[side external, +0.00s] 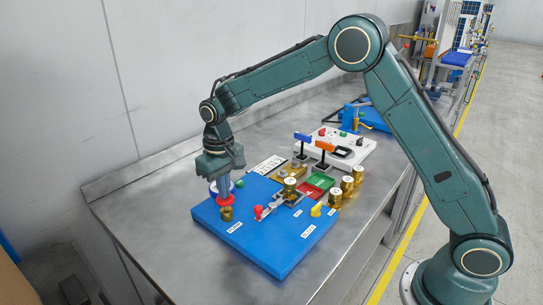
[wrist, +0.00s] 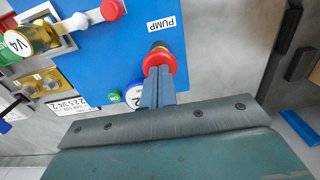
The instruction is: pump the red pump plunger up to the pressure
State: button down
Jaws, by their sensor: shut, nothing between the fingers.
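The red pump plunger (side external: 230,199) is a round red knob on a brass body (side external: 226,214) at the left end of the blue board (side external: 270,250). In the wrist view, the red knob (wrist: 160,58) is beside the PUMP label (wrist: 163,24). My gripper (side external: 223,194) is shut and empty, pointing down at the knob. In the wrist view its closed fingertips (wrist: 158,72) overlap the knob's near part. I cannot tell whether they touch or press it. A round gauge (wrist: 134,95) is partly hidden by my fingers; its reading cannot be seen.
A red-knobbed lever (side external: 258,212) and a yellow knob (side external: 316,209) stand on the board. A green button (wrist: 114,96) is near the gauge. Brass valves (side external: 347,187) and a white panel (side external: 340,150) with blue and orange levers stand farther back. The front metal table is bare.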

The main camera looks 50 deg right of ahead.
jog(key=shift+f, duration=0.75)
jog(key=shift+r, duration=2.15)
jog(key=shift+f, duration=0.15)
jog(key=shift+f, duration=2)
jog(key=shift+r, duration=2.15)
